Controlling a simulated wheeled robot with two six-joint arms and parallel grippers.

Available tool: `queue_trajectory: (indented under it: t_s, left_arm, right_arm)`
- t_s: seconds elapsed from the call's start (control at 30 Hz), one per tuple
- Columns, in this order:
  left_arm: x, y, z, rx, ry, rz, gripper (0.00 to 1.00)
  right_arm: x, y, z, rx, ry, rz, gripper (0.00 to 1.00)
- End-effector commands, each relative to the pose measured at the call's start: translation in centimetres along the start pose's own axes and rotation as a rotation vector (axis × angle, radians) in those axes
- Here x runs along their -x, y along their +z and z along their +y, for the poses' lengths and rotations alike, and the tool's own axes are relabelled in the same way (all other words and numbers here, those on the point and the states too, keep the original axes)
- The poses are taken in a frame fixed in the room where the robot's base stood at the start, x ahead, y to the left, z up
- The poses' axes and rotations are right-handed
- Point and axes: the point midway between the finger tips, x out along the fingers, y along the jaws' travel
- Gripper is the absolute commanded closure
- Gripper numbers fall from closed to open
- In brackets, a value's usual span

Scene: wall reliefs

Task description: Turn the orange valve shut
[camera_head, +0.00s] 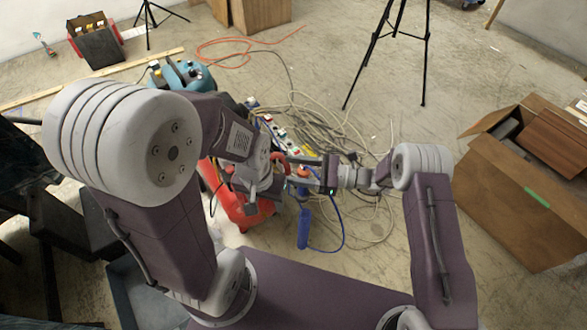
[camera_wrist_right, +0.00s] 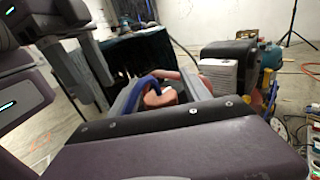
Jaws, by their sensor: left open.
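A small orange part (camera_head: 303,171), which looks like the valve, shows beside my right gripper (camera_head: 311,174) in the head view. In the right wrist view an orange rounded piece (camera_wrist_right: 160,97) lies between the two grey fingers of my right gripper (camera_wrist_right: 165,85), with a blue curved part (camera_wrist_right: 143,88) against it. The fingers stand apart, with a gap beside the orange piece. My left gripper (camera_head: 257,203) is open, left of and lower than the right one, over a red object (camera_head: 238,211). My left arm hides part of this area.
A blue cylinder (camera_head: 303,229) with a blue hose is below the grippers. Cables (camera_head: 335,125) lie loose on the floor. A tripod (camera_head: 400,45) stands behind, an open wooden box (camera_head: 520,185) at right. Bare floor lies between them.

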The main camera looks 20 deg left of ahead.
Motion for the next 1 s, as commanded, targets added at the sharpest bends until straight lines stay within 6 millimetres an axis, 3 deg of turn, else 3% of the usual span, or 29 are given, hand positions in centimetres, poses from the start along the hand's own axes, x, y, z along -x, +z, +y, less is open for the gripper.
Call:
queue_trajectory:
  t_s: [0.27, 0.7, 1.0]
  left_arm:
    - [0.1, 0.0, 0.0, 0.000, 0.000, 0.000, 0.49]
    - [1.1, -0.1, 0.0, 0.000, 0.000, 0.000, 0.49]
    - [1.1, -0.1, 0.0, 0.000, 0.000, 0.000, 0.49]
  right_arm:
    - [0.3, 0.1, -0.1, 0.001, -0.002, -0.001, 0.45]
    - [8.5, 0.1, -0.1, 0.001, -0.003, -0.001, 0.45]
    - [9.1, 0.0, 0.0, 0.000, 0.000, 0.000, 0.45]
